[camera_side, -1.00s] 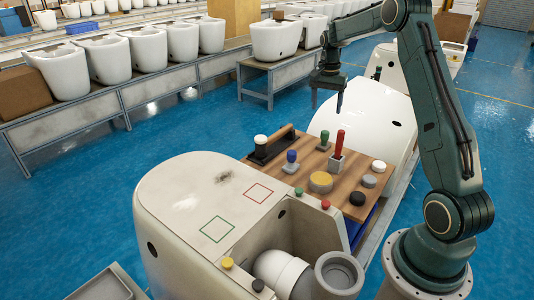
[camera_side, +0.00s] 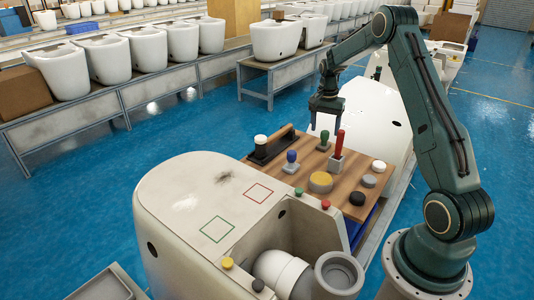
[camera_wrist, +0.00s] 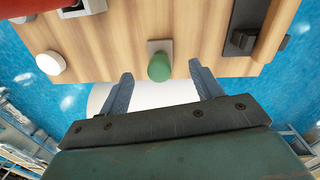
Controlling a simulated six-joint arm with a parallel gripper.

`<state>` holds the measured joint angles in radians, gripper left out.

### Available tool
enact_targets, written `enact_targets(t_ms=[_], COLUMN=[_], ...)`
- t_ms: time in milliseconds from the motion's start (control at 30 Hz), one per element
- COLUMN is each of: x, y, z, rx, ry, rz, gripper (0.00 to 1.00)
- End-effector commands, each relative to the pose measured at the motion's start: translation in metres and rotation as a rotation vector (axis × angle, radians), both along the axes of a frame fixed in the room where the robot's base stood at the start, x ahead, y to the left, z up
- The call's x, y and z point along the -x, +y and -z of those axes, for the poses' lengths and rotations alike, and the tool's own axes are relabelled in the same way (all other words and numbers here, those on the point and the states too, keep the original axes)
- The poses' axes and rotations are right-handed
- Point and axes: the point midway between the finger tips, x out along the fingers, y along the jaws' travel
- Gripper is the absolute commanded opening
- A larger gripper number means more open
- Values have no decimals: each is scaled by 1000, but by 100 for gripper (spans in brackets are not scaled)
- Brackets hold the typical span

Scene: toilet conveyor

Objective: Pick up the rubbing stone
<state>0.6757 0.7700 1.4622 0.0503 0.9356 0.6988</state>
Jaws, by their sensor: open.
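My gripper (camera_side: 326,128) is open and empty above the far edge of the wooden board (camera_side: 300,183). In the wrist view, a green-topped tool (camera_wrist: 158,66) on a grey base lies between and beyond my gripper's fingers (camera_wrist: 160,92); it also stands on the board in the side view (camera_side: 324,137). I cannot tell for sure which piece is the rubbing stone.
A white toilet body (camera_side: 180,195) with marked squares stands in front, another (camera_side: 375,120) behind.

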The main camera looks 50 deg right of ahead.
Motion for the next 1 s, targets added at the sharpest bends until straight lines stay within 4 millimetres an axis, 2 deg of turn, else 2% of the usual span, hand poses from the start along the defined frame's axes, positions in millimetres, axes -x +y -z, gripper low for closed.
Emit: enact_targets(t_ms=[367,800,1000], x=[1,1,1], y=[0,-1,-2], z=[9,52,58], rx=[-1,-2,0], ry=[1,1,0], rz=[0,0,-1], gripper=[65,65,65])
